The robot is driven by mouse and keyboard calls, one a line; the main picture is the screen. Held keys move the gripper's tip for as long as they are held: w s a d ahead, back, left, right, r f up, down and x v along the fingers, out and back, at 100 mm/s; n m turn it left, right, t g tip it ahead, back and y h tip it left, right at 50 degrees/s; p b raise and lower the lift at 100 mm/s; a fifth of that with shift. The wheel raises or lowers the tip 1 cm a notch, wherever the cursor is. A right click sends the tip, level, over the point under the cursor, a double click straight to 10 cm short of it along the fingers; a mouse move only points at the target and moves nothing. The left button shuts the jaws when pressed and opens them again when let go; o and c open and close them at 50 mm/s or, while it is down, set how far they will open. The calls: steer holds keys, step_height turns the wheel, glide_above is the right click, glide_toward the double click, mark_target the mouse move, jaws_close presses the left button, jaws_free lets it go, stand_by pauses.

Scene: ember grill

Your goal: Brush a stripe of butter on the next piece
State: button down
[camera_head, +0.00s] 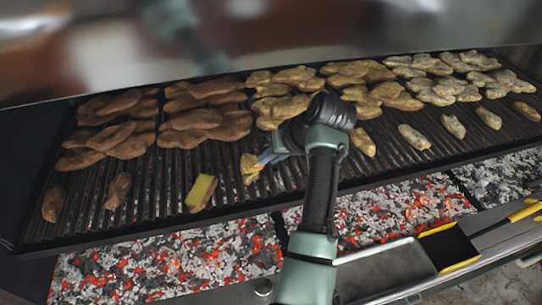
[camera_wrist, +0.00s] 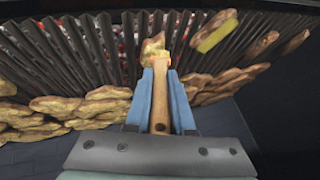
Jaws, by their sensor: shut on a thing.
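My gripper (camera_head: 267,156) is over the grill, its blue fingers shut on the wooden handle of a brush (camera_wrist: 160,105). The handle points away from the wrist, and its far end is at or just over a small golden piece (camera_wrist: 152,46). This piece (camera_head: 250,169) also shows in the head view, just left of the fingertips. I cannot tell whether the bristles touch it. To its left, a brown piece (camera_head: 207,203) carries a flat yellow butter stripe (camera_head: 201,190). Farther left lie two plain brown pieces (camera_head: 118,189) (camera_head: 53,203). The brush is mostly hidden in the head view.
Heaped pieces (camera_head: 200,120) fill the grill's back, brown at left, paler at right. Several small pale pieces (camera_head: 414,137) lie in the front row to the right. Glowing coals (camera_head: 170,262) lie below the front edge. A black, yellow-edged tray (camera_head: 447,247) stands at front right.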

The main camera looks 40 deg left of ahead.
steer(key=shift+f+b, duration=0.6)
steer(key=shift+f, duration=0.45)
steer(key=shift+w+a+b, duration=3.15)
steer(key=shift+a+b, duration=0.1)
steer(key=shift+b, duration=0.5)
steer(key=s+d+p, duration=0.2)
steer(key=p, duration=0.3)
steer(key=s+d+r+p, duration=0.1)
steer(key=s+d+p, duration=0.2)
steer(key=p, duration=0.2)
steer(key=shift+s+d, duration=0.2)
steer(key=shift+d, duration=0.05)
steer(key=shift+s+d+f+p, duration=0.1)
steer(key=shift+s+d+p, duration=0.4)
steer(key=shift+p, duration=0.2)
